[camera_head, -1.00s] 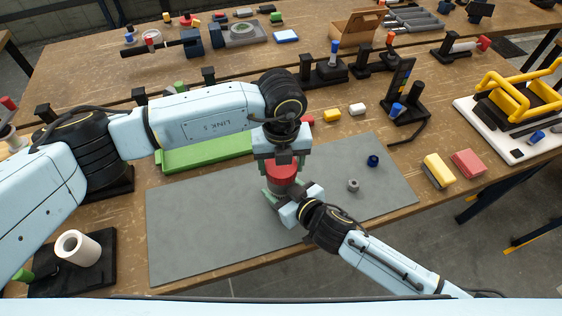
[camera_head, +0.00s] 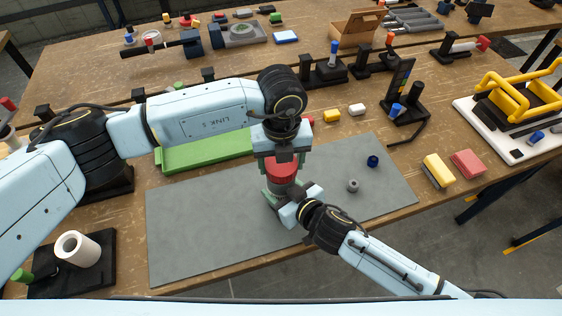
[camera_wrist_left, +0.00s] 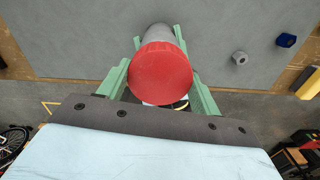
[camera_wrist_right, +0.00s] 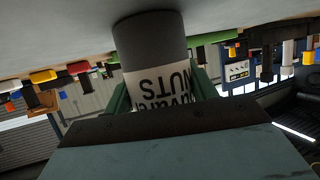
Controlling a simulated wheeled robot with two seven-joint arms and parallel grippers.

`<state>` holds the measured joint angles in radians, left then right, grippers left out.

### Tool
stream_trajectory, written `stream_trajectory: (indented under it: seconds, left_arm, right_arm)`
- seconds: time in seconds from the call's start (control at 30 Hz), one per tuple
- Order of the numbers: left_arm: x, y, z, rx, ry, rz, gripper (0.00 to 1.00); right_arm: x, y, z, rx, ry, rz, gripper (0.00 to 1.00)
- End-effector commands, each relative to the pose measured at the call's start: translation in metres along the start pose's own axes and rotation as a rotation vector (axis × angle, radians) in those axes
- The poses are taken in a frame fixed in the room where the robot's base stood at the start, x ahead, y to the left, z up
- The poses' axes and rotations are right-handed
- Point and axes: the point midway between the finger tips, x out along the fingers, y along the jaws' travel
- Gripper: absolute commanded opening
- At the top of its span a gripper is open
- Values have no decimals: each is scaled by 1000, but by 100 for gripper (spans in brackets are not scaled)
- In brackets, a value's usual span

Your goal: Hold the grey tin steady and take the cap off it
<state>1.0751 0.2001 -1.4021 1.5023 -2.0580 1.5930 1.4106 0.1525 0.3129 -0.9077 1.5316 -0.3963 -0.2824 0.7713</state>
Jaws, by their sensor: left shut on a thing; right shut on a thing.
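The grey tin (camera_wrist_right: 150,40) stands upright on the grey mat, its white label reading "NUTS" upside down in the right wrist view. A red cap (camera_head: 282,173) is at its top; I cannot tell whether it is loose. My left gripper (camera_head: 281,166) comes from above and is shut on the cap, a green finger on each side. The cap (camera_wrist_left: 161,75) hides part of the tin in the left wrist view. My right gripper (camera_head: 277,192) is shut around the tin's lower body from the front right. The fingers hide much of the tin in the head view.
On the grey mat (camera_head: 200,230), a grey nut (camera_head: 353,185) and a blue piece (camera_head: 373,161) lie to the right. A green tray (camera_head: 205,153) is behind the mat. A white roll (camera_head: 78,249) stands at the left. The mat's front left is clear.

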Motion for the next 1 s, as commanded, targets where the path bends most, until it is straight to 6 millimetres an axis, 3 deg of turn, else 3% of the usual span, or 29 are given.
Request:
stream_trajectory:
  seconds: [0.73,1.0]
  left_arm:
    - [-15,0,0,-1,-1,0,37]
    - [-44,0,1,1,-3,-2,37]
  right_arm:
    - [0,0,1,0,-2,1,0]
    - [0,0,1,0,-2,1,0]
